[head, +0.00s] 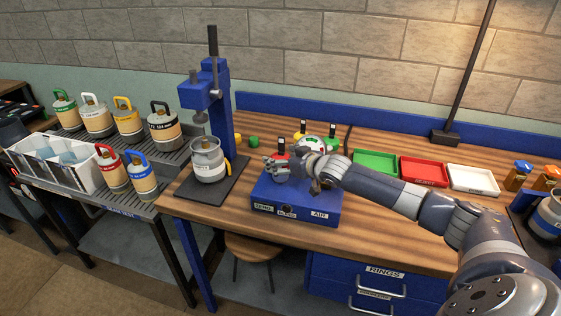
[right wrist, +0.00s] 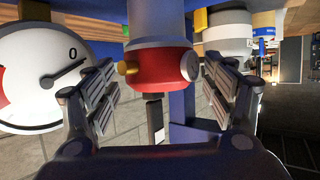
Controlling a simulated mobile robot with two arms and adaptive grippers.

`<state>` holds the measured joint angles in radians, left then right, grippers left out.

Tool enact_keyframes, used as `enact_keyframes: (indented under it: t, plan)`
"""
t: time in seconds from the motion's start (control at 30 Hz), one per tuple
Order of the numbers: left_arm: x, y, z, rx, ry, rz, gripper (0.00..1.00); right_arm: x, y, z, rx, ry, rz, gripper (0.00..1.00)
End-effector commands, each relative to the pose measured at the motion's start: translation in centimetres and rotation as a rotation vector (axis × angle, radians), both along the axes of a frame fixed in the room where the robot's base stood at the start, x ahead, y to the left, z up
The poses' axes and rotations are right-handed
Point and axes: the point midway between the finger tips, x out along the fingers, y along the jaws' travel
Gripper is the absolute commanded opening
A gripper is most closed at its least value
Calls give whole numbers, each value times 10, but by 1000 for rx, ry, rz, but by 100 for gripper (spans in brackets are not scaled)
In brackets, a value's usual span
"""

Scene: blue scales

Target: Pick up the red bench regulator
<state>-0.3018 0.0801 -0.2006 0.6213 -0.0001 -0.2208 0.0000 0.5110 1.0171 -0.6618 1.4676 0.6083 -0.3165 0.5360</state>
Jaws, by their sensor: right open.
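The red bench regulator (head: 281,154) stands upright on the blue bench box (head: 295,205), partly hidden behind my right gripper (head: 277,168) in the head view. In the right wrist view, which is turned upside down, the red body (right wrist: 160,68) with a brass fitting lies between the two open fingers of my right gripper (right wrist: 160,90). Gaps show between it and the fingers, so I cannot see them touching it. My left gripper is not in view.
A white round gauge (right wrist: 42,75) is close beside the right gripper. Yellow and green regulators stand behind the box. A blue press (head: 218,100) with a gas cylinder (head: 208,160) stands left; green (head: 375,163), red (head: 423,171) and white trays (head: 473,180) lie right.

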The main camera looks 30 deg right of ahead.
Motion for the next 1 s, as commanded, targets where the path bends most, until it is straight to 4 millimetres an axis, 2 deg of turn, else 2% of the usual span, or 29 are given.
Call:
enact_keyframes:
  t: [0.13, 0.37, 0.63, 1.0]
  plan:
    - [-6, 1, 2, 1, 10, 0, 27, 8, 1, -2, 0, -2, 1, 77]
    - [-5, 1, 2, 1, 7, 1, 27, 8, 1, -4, -1, -1, 2, 77]
    - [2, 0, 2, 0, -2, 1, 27, 8, 1, -4, -2, -1, 1, 18]
    - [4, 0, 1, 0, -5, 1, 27, 9, 1, 1, -2, -5, 1, 18]
